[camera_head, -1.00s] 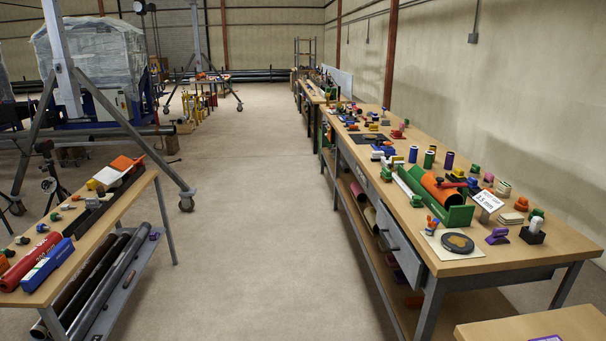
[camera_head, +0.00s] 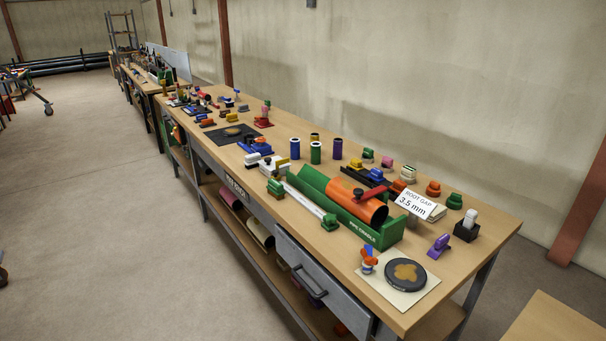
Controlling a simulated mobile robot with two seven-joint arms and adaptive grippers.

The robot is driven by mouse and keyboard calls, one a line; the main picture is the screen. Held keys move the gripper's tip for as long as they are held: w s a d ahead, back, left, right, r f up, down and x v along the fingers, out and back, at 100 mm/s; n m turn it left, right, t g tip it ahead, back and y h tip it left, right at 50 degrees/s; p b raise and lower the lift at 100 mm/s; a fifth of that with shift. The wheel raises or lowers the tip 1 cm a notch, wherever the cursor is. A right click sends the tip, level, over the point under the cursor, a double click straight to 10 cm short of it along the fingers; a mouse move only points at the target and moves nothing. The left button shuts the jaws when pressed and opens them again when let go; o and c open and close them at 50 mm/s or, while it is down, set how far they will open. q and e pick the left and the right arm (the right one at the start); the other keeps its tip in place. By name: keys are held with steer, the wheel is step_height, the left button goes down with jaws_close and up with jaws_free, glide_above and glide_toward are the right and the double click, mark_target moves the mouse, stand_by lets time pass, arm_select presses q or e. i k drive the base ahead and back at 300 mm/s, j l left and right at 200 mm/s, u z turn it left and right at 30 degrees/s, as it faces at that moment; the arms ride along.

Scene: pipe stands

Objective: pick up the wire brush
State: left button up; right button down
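I cannot make out a wire brush for certain among the many small tools on the long wooden workbench (camera_head: 350,295). A green cradle (camera_head: 388,236) on the bench holds an orange pipe (camera_head: 343,194) with a red piece (camera_head: 371,193) lying over it. A dark round disc (camera_head: 405,275) lies on a pale square sheet (camera_head: 376,287) near the front corner. A small orange and blue item (camera_head: 368,261) stands beside the disc. Neither of my grippers is in view.
A white sign reading "ROOT GAP 3.5 mm" (camera_head: 416,204) stands right of the cradle. Several coloured cylinders (camera_head: 315,153) stand behind it. A drawer (camera_head: 315,290) and lower shelf are below. Another wooden top (camera_head: 552,325) is at lower right. The floor on the left (camera_head: 90,220) is clear.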

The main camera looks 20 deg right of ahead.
mark_target(275, 188)
steer(key=i+j+z, duration=0.25)
steer(key=i+z, duration=0.2)
steer(key=i+j+z, duration=0.3)
steer(key=z, duration=0.15)
steer(key=i+j+z, duration=0.25)
steer(key=j+z, duration=0.2)
steer(key=i+j+z, duration=0.15)
steer(key=j+z, duration=0.3)
steer(key=j, duration=0.25)
